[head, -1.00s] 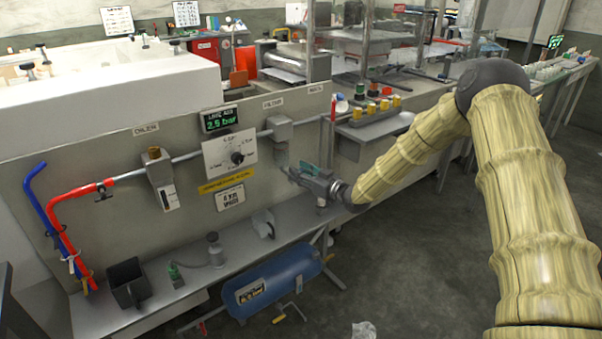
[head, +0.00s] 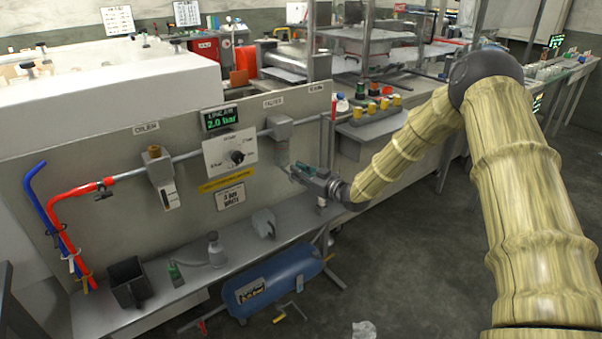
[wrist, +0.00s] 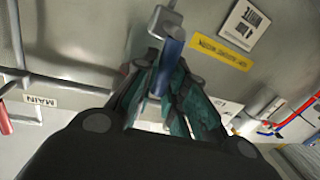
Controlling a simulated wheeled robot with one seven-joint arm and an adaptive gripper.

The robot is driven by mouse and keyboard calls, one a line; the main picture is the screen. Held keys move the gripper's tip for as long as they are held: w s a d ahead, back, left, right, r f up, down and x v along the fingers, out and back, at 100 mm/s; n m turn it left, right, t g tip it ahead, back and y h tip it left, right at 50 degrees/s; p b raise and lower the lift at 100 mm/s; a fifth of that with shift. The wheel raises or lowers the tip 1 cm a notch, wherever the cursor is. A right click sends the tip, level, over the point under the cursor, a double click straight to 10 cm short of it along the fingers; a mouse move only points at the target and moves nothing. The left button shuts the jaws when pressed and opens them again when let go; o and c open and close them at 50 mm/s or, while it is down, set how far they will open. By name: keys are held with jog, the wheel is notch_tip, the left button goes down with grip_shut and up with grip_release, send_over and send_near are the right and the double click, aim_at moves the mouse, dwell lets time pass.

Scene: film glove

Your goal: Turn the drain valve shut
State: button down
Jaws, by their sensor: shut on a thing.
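The filter (head: 281,128) hangs on the grey pipe at the right of the upright panel, with its bowl (head: 282,153) below. My gripper (head: 291,171) is at the lower end of the bowl. In the wrist view, the teal-padded fingers (wrist: 166,88) close in around a blue-grey cylindrical bowl (wrist: 172,48). The gripper is shut on the drain valve at the bowl's lower end. The valve itself is hidden between the fingers, so its turn position cannot be seen.
A pressure display (head: 220,118) reads about 2.0 bar, above a white dial plate (head: 230,152). The oiler (head: 160,172) is farther left. A shelf (head: 200,283) with small parts and a blue tank (head: 270,285) lie below.

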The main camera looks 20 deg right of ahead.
jog(key=s+a+f+n+h+b, duration=0.1)
jog(key=a+f+n+h+b, duration=0.2)
jog(key=n+b, duration=0.6)
jog(key=shift+s+a+f+n+h, duration=0.35)
jog(key=shift+f+n, duration=0.55)
jog(key=shift+n, duration=1.8)
jog(key=shift+w+a, duration=0.1)
jog(key=shift+a, duration=0.05)
jog(key=c, duration=1.5)
grip_release()
jog(key=shift+o, duration=0.2)
jog(key=v, duration=1.2)
jog(key=shift+r, duration=0.15)
